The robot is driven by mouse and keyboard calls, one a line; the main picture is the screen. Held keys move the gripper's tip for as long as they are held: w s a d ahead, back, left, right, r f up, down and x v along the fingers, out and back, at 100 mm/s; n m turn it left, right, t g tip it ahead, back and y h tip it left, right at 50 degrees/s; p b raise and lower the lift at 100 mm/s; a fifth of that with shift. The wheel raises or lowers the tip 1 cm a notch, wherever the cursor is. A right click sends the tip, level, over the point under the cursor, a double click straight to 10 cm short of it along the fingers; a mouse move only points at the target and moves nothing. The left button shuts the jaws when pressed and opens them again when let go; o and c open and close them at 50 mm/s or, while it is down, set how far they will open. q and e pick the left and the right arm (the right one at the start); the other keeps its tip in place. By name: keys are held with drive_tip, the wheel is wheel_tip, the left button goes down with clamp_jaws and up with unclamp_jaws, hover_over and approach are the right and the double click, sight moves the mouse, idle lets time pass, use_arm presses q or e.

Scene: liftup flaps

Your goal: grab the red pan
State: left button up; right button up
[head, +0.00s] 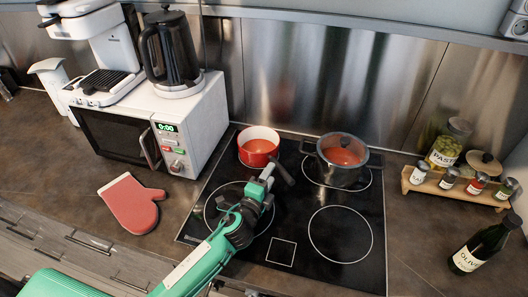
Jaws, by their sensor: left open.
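The red pan (258,152) is a small red pan with a pale rim and orange-red inside. It stands on the back left of the black hob, right of the microwave. A dark bar, apparently its handle (285,173), slants from it toward the front right. My left gripper (268,172) reaches in from the front, just in front of the pan and close to the handle's left side. It is open; its fingertips are small here, and I cannot tell whether they touch the handle. My right gripper is out of view.
A dark pot (340,172) with a lid stands right of the pan on the hob (335,270). The microwave (205,125) borders the left, with a kettle (172,50) on top. A red mitt (130,203) lies on the counter. The hob's front right is clear.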

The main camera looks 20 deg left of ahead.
sight(277, 165)
use_arm(q)
drive_tip(key=shift+w+d, duration=0.15)
drive_tip(key=shift+w, duration=0.7)
drive_tip(key=w, duration=0.1)
drive_tip(key=w+p, duration=0.1)
drive_tip(key=w, duration=0.2)
drive_tip(key=shift+w+d+f, duration=0.35)
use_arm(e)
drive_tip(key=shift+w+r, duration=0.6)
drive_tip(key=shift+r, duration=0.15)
